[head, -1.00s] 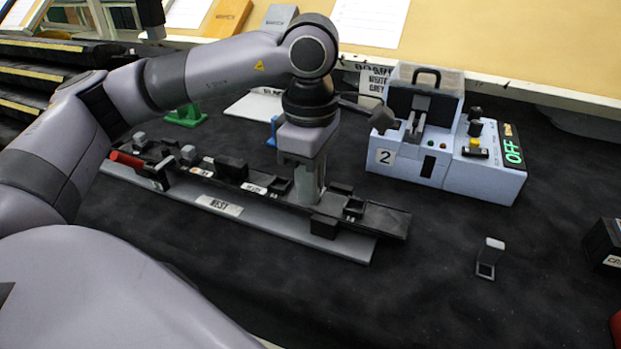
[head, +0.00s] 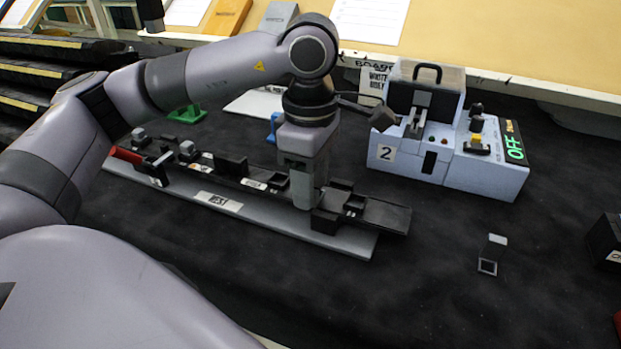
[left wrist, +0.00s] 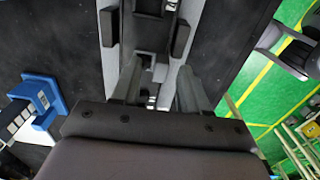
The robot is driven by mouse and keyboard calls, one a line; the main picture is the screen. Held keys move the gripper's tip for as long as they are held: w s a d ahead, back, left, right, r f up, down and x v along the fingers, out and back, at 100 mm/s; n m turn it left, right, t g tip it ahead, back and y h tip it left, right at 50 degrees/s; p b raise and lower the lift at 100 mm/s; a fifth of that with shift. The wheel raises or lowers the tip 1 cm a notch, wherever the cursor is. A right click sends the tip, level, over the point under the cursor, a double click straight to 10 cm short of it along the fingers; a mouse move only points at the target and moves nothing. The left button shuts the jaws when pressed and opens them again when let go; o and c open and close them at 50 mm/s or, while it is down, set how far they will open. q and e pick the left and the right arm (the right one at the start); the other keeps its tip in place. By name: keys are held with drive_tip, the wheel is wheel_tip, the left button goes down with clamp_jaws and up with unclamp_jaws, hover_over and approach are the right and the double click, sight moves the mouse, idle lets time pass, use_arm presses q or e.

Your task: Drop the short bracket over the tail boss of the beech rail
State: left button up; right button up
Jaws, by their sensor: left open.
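A long grey rail (head: 340,241) with a white label that seems to read WEST lies across the dark mat, with several black holders and small parts on it. I cannot tell by its look whether it is the beech rail. My left gripper (head: 304,203) points down at the rail's right part. In the left wrist view its fingers (left wrist: 158,92) are apart, with small grey and black rail parts below and between them. A small bracket-like piece (head: 488,266) with a pale top and square dark base stands alone at the right; I cannot tell if it is the short bracket. The tail boss cannot be made out.
A pale blue box (head: 430,170) marked 2, with a green OFF display, stands behind the rail to the right. A blue part (head: 273,126) and a green part (head: 187,115) sit behind the rail. A black box (head: 604,240) is at the right edge.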

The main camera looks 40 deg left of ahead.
use_arm(q)
wheel_tip(320, 180, up, 7)
drive_tip(key=shift+r, duration=0.1)
idle(0.7)
